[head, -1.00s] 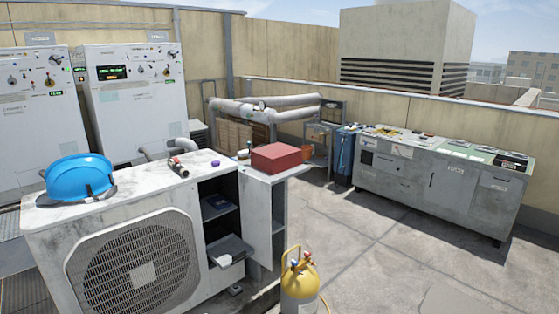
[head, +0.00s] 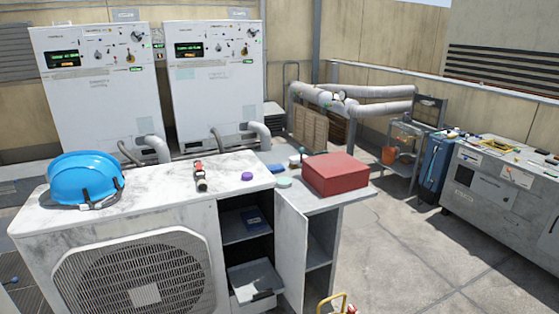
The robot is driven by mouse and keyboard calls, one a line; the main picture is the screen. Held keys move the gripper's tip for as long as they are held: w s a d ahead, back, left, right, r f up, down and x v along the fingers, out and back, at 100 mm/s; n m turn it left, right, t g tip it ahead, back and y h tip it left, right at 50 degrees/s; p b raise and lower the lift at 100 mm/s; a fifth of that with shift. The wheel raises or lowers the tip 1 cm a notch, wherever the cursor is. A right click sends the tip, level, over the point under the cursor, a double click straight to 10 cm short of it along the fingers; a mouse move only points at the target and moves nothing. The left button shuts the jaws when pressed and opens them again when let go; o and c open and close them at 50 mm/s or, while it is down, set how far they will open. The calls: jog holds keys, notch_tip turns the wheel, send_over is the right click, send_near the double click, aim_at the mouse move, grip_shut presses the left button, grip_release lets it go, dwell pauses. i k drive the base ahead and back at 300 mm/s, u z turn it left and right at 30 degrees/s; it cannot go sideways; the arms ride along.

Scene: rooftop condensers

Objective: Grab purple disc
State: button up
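The purple disc (head: 247,176) is small and lies on the white, stained top of the condenser unit (head: 130,215), near its right end. A pipe fitting with a red part (head: 200,178) lies to the left of the disc with a gap between them. My gripper is not clearly in view.
A blue hard hat (head: 84,180) sits at the left of the top. To the right, a side shelf bears a red box (head: 335,173), a pale green disc (head: 284,183) and a blue item (head: 276,169). An open cabinet door (head: 291,245) juts forward. Open floor lies at right.

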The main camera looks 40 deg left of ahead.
aim_at(246, 176)
jog(key=i, duration=1.75)
jog(key=u, duration=3.8)
jog(key=i, duration=0.5)
jog(key=z, duration=0.05)
